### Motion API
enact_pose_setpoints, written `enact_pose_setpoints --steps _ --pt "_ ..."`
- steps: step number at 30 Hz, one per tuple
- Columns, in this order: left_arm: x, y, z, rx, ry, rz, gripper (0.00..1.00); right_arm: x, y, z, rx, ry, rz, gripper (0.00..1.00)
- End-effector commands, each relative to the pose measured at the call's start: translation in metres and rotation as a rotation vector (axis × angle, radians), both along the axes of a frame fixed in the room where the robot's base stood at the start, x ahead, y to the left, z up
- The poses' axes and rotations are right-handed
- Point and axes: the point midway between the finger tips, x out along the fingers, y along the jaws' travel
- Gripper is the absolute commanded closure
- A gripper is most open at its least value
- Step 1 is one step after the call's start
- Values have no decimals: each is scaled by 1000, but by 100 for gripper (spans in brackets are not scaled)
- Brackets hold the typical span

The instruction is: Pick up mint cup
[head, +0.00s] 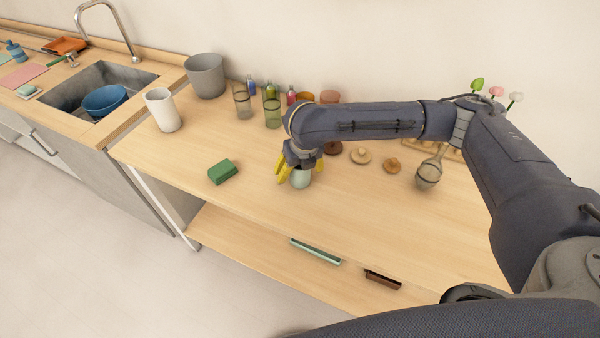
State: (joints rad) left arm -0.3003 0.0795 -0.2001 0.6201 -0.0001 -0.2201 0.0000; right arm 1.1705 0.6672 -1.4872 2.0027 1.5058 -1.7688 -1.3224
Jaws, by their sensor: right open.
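The mint cup (300,179) stands on the wooden table near its front edge, in the middle of the head view. My right gripper (297,172) is directly over it, pointing down, with its yellow fingers spread open on either side of the cup. The gripper and wrist hide the cup's upper part. I cannot tell whether the fingers touch it. My left gripper is not in view.
A green block (223,172) lies left of the cup. A white cup (161,110), a grey pot (205,75) and glasses (272,112) stand further back. A vase (429,172) and wooden knobs (361,155) are to the right. The front-left tabletop is clear.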

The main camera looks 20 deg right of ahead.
Motion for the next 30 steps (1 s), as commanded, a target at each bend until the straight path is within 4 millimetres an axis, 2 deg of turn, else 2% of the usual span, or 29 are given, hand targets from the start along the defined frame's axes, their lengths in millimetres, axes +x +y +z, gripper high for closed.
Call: enact_pose_setpoints --steps 2,18,30 --pt "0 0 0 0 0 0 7 0 0 0 0 0 0 21" --pt "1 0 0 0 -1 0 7 0 0 0 0 0 0 82" --pt "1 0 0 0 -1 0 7 0 0 7 1 0 -1 82"
